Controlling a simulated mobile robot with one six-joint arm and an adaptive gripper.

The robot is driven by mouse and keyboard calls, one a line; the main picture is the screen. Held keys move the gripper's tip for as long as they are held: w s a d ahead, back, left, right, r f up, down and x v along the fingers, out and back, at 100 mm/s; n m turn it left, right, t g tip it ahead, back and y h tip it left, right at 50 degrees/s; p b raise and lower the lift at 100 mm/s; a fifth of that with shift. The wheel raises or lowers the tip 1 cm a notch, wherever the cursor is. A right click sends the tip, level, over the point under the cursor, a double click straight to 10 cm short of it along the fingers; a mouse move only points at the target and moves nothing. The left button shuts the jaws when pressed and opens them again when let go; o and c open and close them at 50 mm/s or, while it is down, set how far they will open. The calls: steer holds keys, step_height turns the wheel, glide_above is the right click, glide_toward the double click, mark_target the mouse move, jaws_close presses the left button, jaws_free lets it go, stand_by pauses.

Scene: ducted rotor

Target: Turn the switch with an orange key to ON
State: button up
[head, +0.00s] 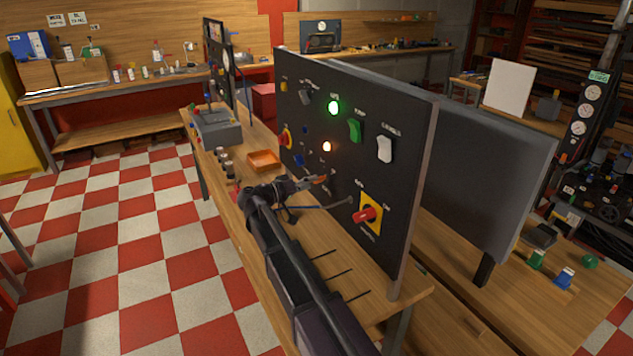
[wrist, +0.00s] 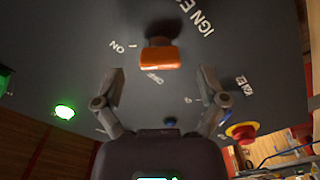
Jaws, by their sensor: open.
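The orange key (wrist: 160,57) sits in a switch on the dark upright panel (wrist: 60,40), with ON and OFF lettering beside it. Which mark it points to I cannot tell for sure.
An orange tray (head: 264,161) lies on the bench. A red-and-yellow button (wrist: 242,131) is near my right finger.

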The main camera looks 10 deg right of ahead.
steer(key=v, duration=0.9)
steer(key=shift+d, duration=0.15)
steer(key=s+d+f+n+g+y+p, duration=0.2)
steer(key=s+d+f+g+y+p, duration=0.15)
steer(key=s+d+f+y, duration=0.55)
steer(key=s+d+f+n+g+y+p, duration=0.1)
steer(key=s+y, duration=0.3)
steer(key=s, duration=0.4)
steer(key=s+d+f+n+g+y+p, duration=0.1)
steer(key=s+y, duration=0.3)
steer(key=s, duration=0.4)
steer(key=shift+s+f+n, duration=0.15)
steer(key=shift+f+n, duration=0.15)
steer(key=shift+f, duration=0.45)
stand_by(0.8)
